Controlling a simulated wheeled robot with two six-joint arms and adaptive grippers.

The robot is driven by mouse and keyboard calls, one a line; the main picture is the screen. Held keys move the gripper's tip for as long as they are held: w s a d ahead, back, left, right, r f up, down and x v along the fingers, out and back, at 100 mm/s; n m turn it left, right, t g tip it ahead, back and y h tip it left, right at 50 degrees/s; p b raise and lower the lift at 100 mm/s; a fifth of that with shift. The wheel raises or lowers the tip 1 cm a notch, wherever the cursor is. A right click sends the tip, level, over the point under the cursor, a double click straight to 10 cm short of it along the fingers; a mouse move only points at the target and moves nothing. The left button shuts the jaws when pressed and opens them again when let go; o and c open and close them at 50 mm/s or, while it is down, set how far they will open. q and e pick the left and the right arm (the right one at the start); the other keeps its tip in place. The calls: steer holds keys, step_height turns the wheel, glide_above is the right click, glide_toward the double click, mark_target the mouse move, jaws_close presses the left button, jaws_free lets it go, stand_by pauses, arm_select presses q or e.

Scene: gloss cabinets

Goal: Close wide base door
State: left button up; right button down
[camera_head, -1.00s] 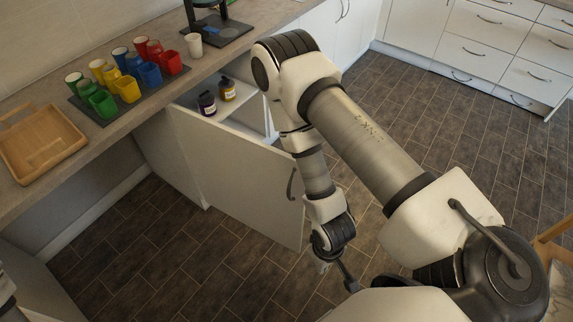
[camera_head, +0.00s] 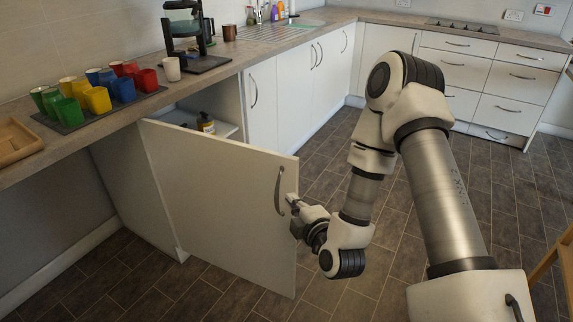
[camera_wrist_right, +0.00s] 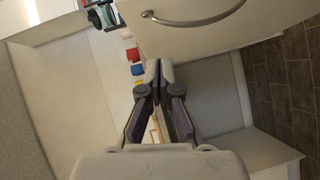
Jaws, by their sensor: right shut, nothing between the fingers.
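The wide base door (camera_head: 215,205) is a white panel standing open, swung out from under the counter. Its hinge side is at the left and its curved metal handle (camera_head: 279,190) is near the free right edge. My right gripper (camera_head: 291,200) is shut and empty, at that free edge just right of the handle. I cannot tell whether it touches the door. In the right wrist view the shut fingertips (camera_wrist_right: 160,68) point toward a white panel, below a curved handle (camera_wrist_right: 195,18). My left gripper is not in view.
Inside the open cabinet, a dark-labelled bottle (camera_head: 205,123) stands on a shelf (camera_head: 226,129). The counter above holds coloured cups (camera_head: 97,100) on a dark tray, a wooden tray (camera_head: 14,143) and a coffee maker (camera_head: 183,35).

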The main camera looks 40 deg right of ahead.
steer(key=n+t+h+b, duration=0.1)
steer(key=h+b, duration=0.1)
steer(key=b, duration=0.6)
glide_toward(282, 187)
steer(key=b+x, duration=0.1)
steer(key=x, duration=0.4)
steer(key=shift+w+d+f, duration=0.1)
steer(key=shift+w+f, duration=0.05)
steer(key=shift+w, duration=0.2)
steer(key=shift+w+d, duration=0.1)
steer(key=shift+w, duration=0.15)
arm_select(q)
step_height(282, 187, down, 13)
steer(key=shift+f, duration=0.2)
arm_select(e)
steer(key=shift+d, duration=0.1)
